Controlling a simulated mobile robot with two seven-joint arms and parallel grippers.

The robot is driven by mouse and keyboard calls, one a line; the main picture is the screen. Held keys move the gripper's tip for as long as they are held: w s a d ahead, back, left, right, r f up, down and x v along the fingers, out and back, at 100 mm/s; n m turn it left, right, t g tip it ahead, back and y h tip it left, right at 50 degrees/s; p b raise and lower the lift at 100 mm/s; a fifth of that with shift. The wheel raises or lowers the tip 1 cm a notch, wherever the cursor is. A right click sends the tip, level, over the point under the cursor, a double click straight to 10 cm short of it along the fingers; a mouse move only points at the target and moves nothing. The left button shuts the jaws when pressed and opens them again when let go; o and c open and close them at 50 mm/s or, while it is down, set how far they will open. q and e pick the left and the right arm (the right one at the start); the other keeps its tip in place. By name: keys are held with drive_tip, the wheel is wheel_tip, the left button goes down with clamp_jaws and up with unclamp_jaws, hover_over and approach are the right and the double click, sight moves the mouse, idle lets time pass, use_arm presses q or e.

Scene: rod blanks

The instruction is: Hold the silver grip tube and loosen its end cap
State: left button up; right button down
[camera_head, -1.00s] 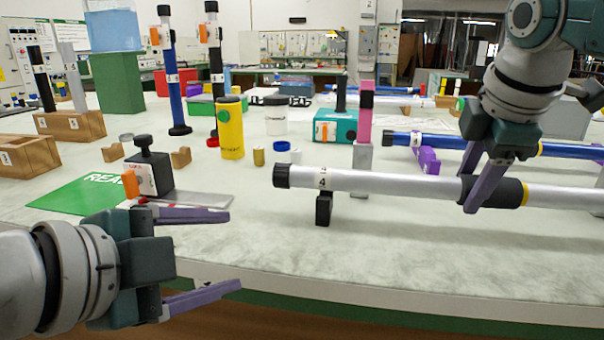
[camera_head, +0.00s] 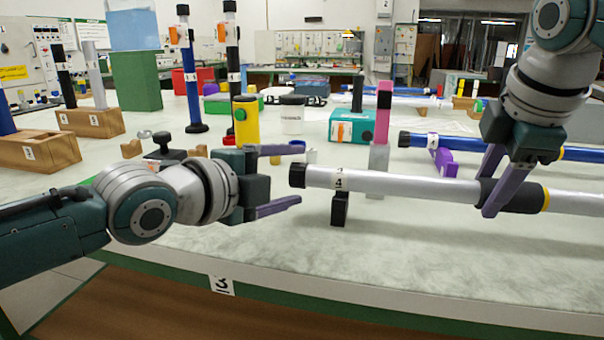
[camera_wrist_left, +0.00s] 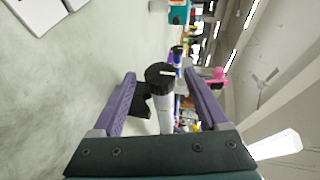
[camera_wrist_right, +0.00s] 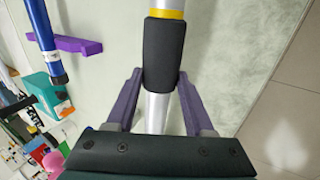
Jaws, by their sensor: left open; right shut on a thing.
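The silver grip tube (camera_head: 400,185) lies level above the table, its left part over a small black stand (camera_head: 340,208). Its black end cap (camera_head: 297,175) faces left. My left gripper (camera_head: 296,175) is open, its purple fingers pointing at the cap. In the left wrist view the cap (camera_wrist_left: 159,74) shows between and beyond the two fingers. My right gripper (camera_head: 490,180) is shut on the tube at its black grip sleeve (camera_head: 522,196). In the right wrist view the sleeve (camera_wrist_right: 163,55) and silver tube (camera_wrist_right: 156,110) run between the fingers.
A blue tube (camera_head: 470,143) lies behind on a purple stand (camera_head: 447,162). A pink and grey post (camera_head: 382,120), a teal box (camera_head: 352,128) and a yellow canister (camera_head: 246,122) stand behind the cap. The table front is clear.

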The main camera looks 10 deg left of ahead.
use_arm(q)
drive_tip(key=shift+x, duration=1)
clamp_jaws()
